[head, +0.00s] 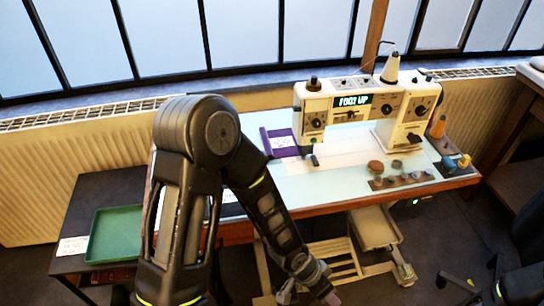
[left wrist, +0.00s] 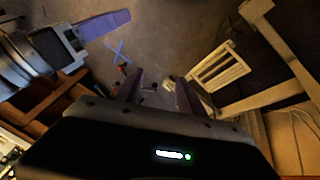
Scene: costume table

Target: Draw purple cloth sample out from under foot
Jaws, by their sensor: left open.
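The purple cloth sample (head: 267,144) lies on the pale sewing table top at the left of the white sewing machine (head: 345,104), with a white patch (head: 284,142) on it. Its right edge is near the machine's needle area and foot (head: 314,158); I cannot tell how much is under the foot. The machine's display reads "FOOT UP". My left gripper (head: 322,293) hangs low in front of the table, well away from the cloth, at the picture's bottom edge. In the left wrist view its fingers (left wrist: 160,92) are apart with nothing between them, facing the floor.
A green tray (head: 115,234) and a white card (head: 73,245) are on the dark side table at left. Spools and small round items on a strip (head: 402,180) occupy the table's right front. A wooden slatted pedal (head: 330,262) is below. A radiator (head: 72,160) stands behind.

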